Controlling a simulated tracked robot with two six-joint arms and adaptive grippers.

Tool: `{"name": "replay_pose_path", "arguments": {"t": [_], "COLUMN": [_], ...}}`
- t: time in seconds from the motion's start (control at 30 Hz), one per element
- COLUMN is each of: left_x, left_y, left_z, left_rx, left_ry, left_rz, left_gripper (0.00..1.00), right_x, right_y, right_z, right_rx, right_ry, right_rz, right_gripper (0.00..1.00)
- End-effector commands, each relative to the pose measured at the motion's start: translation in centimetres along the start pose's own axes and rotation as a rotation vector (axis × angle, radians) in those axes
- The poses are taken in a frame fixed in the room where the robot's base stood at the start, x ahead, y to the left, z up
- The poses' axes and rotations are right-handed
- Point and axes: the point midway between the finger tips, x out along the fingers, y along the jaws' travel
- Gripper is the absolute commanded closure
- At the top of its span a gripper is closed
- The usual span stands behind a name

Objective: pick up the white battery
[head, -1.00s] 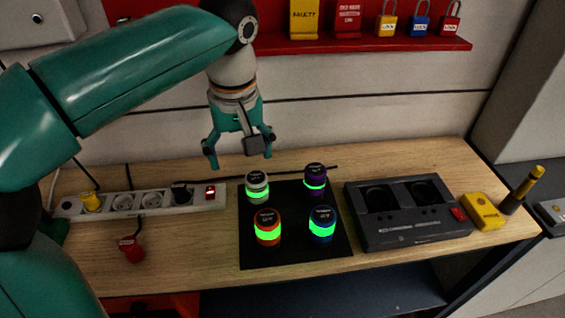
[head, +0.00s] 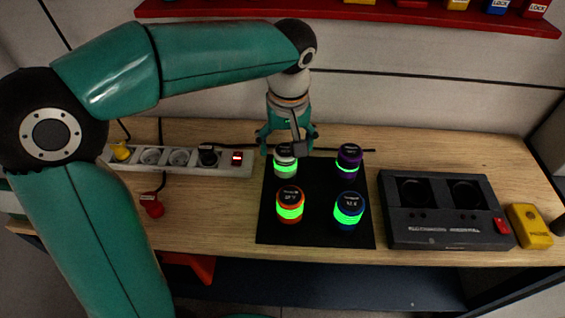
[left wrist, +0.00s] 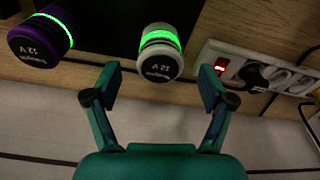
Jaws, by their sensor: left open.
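The white battery (head: 284,160) stands upright at the back left of a black mat (head: 318,215), with a lit green band and a dark top. It also shows in the left wrist view (left wrist: 160,62), beyond and between my fingertips. My left gripper (head: 287,146) is open and empty, pointing down just above and behind the white battery; in the left wrist view its fingers (left wrist: 164,88) are spread apart. I cannot tell from the head view whether a finger touches it. My right gripper is not in view.
A purple battery (head: 349,158), an orange one (head: 290,204) and a blue one (head: 348,210) share the mat. A power strip (head: 180,158) lies to the left. A dark charger (head: 442,212) and a yellow device (head: 529,226) stand to the right.

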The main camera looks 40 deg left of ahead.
Motion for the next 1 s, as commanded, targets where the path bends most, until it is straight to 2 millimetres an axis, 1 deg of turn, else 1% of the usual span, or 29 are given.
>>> {"name": "replay_pose_path", "arguments": {"t": [0.17, 0.4, 0.5, 0.6, 0.77, 0.8, 0.87, 1.0], "left_x": [1.0, 4.3, 5.2, 5.6, 5.6, 5.6, 5.6, 5.6], "left_y": [0.0, -0.1, -0.1, -0.1, 0.0, 0.0, 0.0, 0.0], "left_z": [0.0, -0.2, -0.2, -0.2, -0.2, -0.2, -0.2, -0.2], "left_rx": [0.001, 0.001, 0.001, 0.001, 0.002, 0.002, 0.002, 0.002], "left_ry": [-0.001, -0.004, -0.002, -0.001, -0.001, 0.000, 0.000, 0.000], "left_rz": [-0.001, -0.004, -0.002, 0.000, 0.000, 0.000, 0.000, 0.000], "left_gripper": [0.18, 0.18, 0.18, 0.18, 0.18, 0.21, 0.31, 0.54], "right_x": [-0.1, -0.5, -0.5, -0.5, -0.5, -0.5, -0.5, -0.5], "right_y": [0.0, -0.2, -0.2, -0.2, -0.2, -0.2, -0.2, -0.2], "right_z": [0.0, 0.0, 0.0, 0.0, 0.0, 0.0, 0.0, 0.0], "right_rx": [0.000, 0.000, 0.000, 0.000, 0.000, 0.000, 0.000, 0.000], "right_ry": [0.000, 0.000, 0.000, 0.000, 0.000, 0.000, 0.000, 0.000], "right_rz": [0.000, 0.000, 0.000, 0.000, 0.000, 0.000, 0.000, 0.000], "right_gripper": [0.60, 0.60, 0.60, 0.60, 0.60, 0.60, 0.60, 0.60]}}
